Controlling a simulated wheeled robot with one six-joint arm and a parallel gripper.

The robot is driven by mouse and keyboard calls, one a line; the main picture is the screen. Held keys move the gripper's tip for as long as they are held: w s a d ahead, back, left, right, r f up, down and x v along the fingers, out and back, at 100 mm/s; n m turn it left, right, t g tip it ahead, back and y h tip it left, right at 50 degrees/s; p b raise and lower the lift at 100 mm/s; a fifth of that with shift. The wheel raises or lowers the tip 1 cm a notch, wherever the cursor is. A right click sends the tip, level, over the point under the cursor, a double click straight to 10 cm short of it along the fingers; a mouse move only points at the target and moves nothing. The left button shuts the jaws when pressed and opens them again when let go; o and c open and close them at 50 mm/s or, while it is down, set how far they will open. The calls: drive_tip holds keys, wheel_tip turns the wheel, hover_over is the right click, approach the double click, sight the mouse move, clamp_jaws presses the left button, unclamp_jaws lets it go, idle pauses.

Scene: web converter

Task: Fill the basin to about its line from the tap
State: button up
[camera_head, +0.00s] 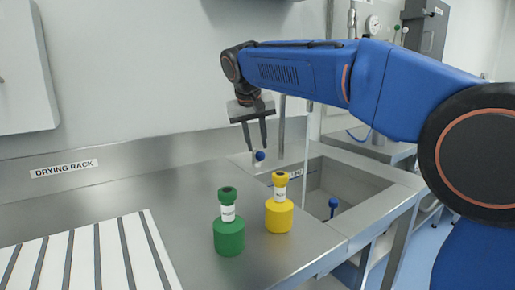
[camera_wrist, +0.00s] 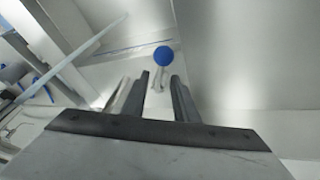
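The basin (camera_head: 375,190) is a grey metal sink set into the bench at the right in the head view. No fill line or water level can be made out in it. A blue ball knob (camera_head: 260,156) stands behind the bottles; in the wrist view a blue ball (camera_wrist: 163,56) on a pale stem lies just beyond my fingertips. My gripper (camera_head: 256,150) points down at the knob, its fingers apart and empty; contact cannot be told. A thin pale vertical line (camera_head: 306,145) runs down into the basin; whether pipe or water is unclear.
A green bottle (camera_head: 229,237) and a yellow bottle (camera_head: 279,216) stand on the bench in front of my gripper. A white slatted rack (camera_head: 85,262) lies at the front left. A second blue-topped item (camera_head: 333,204) shows at the basin. The bench's left back is clear.

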drive_tip(key=v, duration=1.4)
drive_tip(key=shift+r, duration=0.25)
drive_tip(key=shift+s, duration=0.1)
drive_tip(key=x, duration=0.5)
drive_tip(key=s+x, duration=0.1)
drive_tip(key=x, duration=1.1)
drive_tip(key=shift+s+d+f, duration=0.1)
drive_tip(key=shift+s+f, duration=0.05)
drive_tip(key=shift+f, duration=0.1)
clamp_jaws()
drive_tip(key=shift+s+f, duration=0.1)
drive_tip(key=shift+f, duration=0.1)
idle(1.0)
